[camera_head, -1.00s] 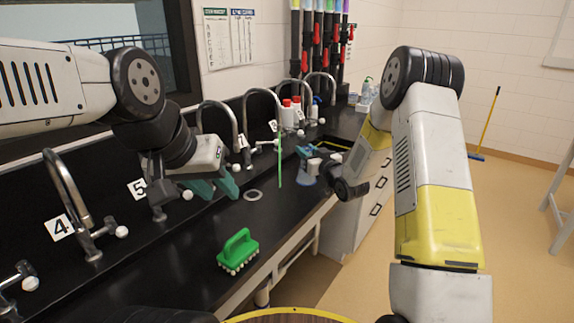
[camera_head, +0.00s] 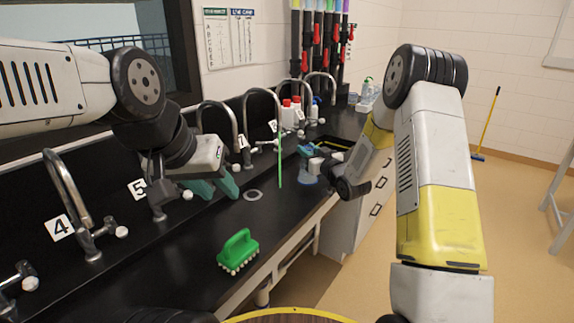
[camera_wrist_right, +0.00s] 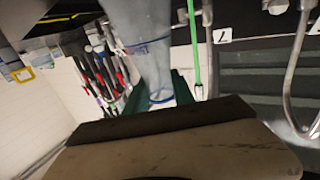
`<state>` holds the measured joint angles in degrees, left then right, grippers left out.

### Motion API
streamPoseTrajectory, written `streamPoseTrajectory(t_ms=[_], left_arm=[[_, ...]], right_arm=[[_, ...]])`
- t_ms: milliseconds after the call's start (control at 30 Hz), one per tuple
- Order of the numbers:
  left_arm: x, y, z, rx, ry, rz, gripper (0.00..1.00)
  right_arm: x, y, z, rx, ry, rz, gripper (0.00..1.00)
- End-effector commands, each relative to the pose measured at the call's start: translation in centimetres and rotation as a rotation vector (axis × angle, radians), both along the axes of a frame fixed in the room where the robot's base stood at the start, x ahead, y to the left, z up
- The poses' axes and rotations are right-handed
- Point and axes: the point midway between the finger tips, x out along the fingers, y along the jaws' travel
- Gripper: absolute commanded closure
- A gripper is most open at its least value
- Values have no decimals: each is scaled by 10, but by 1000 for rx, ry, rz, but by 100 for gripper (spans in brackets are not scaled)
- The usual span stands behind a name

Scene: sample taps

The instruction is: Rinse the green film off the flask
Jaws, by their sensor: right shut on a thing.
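The flask (camera_head: 309,180) is a clear, bluish conical vessel, wide end down. My right gripper (camera_head: 308,158) is shut on it near its upper part, over the black counter (camera_head: 190,268). In the right wrist view the flask (camera_wrist_right: 142,45) fills the upper middle and its narrow end lies between green fingers. I cannot make out a green film on it. A thin green vertical line (camera_head: 280,158), stream or rod, hangs below a tap spout (camera_head: 262,92) just left of the flask, apart from it. My left gripper (camera_head: 213,189) has teal fingers, looks open and empty, and is by the taps.
A green scrub brush (camera_head: 238,250) stands on the front counter. A pale ring (camera_head: 253,195) lies between it and the flask. Several curved taps line the back, including tap 4 (camera_head: 68,190). Red-capped bottles (camera_head: 288,113) stand behind. A dark sink opening (camera_head: 333,143) is at right.

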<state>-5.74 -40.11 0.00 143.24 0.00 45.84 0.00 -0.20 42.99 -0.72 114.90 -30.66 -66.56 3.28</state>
Motion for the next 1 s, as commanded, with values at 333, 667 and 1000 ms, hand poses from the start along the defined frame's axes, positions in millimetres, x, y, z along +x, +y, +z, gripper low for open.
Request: streamPoseTrajectory(t_ms=[333, 667, 1000], left_arm=[[0, 0, 0, 0, 0, 0, 64], [0, 0, 0, 0, 0, 0, 64], [0, 0, 0, 0, 0, 0, 64]], right_arm=[[-8, -28, 23, 0, -2, -2, 100], [-13, -43, 37, 0, -1, -1, 100], [-13, -43, 36, 0, -1, -1, 100]])
